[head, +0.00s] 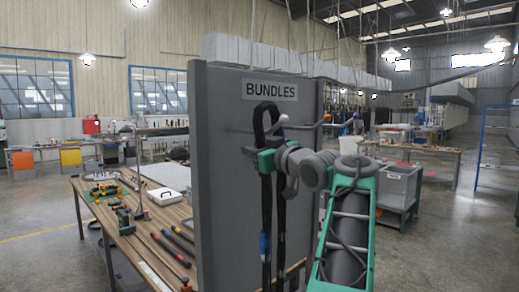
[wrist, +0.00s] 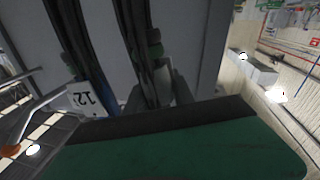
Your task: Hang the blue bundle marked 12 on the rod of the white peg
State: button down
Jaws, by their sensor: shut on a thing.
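The bundle marked 12 is black hose with a blue band (head: 264,243). Its loop (head: 266,106) stands up above my gripper (head: 266,160) and its strands hang below. My gripper is shut on it in front of the grey board. In the wrist view the white tag 12 (wrist: 82,98) shows beside a blue band (wrist: 98,97), and dark hoses run up the picture. The white peg's ball tip (head: 283,119) is just right of the loop. I cannot tell whether its rod passes through the loop.
The grey board (head: 222,200) carries a BUNDLES sign (head: 270,90). An orange-tipped peg (head: 327,117) is to the right of the white one. A workbench (head: 150,235) with tools stands left of the board. A grey bin (head: 400,185) stands behind on the right.

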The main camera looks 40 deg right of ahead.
jog(key=w+f+b, duration=0.3)
jog(key=w+f, duration=0.1)
jog(key=shift+a+f, duration=0.15)
jog(key=shift+f, duration=0.25)
dwell(0.5)
dwell(0.5)
jog(key=c, duration=1.2)
grip_release()
jog(key=shift+s, duration=0.1)
jog(key=shift+c, duration=0.2)
jog(key=shift+o, duration=1.2)
jog(key=shift+f, duration=0.1)
